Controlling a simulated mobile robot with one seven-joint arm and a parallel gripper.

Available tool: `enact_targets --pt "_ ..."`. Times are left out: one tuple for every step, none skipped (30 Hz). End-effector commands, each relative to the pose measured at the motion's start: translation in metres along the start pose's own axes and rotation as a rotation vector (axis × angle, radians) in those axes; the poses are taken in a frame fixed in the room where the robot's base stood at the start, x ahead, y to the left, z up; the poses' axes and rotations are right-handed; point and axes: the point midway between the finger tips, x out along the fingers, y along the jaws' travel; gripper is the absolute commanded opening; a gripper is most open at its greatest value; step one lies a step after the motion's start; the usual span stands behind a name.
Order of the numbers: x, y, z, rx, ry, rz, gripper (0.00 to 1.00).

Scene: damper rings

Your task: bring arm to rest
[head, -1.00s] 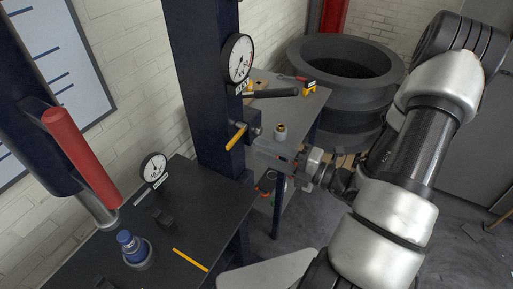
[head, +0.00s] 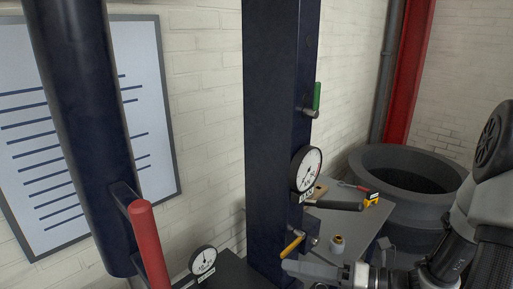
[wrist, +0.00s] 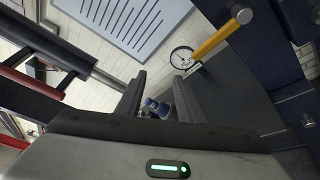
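My gripper (head: 296,268) shows at the bottom of the head view, at the end of my arm, just below a yellow lever (head: 292,246) on the dark blue column (head: 277,120). In the wrist view my gripper (wrist: 163,84) has its two dark fingers apart, with no object held between them. A blue-topped fitting (wrist: 153,104) shows through the gap, lower down on the dark bench. The yellow lever (wrist: 216,38) is beyond the right finger.
A dial gauge (head: 307,168) and a green handle (head: 317,96) are on the column. A grey side table (head: 362,222) holds a yellow tool (head: 372,199) and a small container (head: 337,243). Large dark rings (head: 408,160) stand behind.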

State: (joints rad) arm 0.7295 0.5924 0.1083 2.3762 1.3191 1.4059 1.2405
Motion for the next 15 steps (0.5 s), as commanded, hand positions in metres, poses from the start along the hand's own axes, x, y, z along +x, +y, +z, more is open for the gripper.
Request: enact_targets --pt "0.012 0.018 -0.010 -0.148 0.108 0.001 0.34" --pt "0.017 0.027 -0.016 -0.230 0.168 0.003 0.34" --pt "0.022 0.038 -0.025 -0.341 0.245 0.008 0.34" --pt "0.025 0.046 -0.032 -0.424 0.303 0.014 0.34" --pt "0.028 0.054 -0.038 -0.509 0.359 0.021 0.34" --pt "0.030 0.063 -0.047 -0.621 0.432 0.033 0.34" --pt "0.032 0.070 -0.053 -0.705 0.486 0.042 0.34" --pt "0.033 0.076 -0.060 -0.789 0.539 0.053 0.34" --pt "0.033 0.084 -0.068 -0.902 0.609 0.070 0.34" --pt "0.032 0.089 -0.073 -0.988 0.660 0.082 0.34" --pt "0.032 0.094 -0.079 -1.073 0.710 0.097 0.34" --pt "0.030 0.101 -0.085 -1.188 0.774 0.116 0.34" --pt "0.029 0.105 -0.089 -1.274 0.821 0.132 0.34" --pt "0.027 0.109 -0.092 -1.360 0.868 0.149 0.34" --pt "0.024 0.115 -0.097 -1.475 0.929 0.170 0.34"
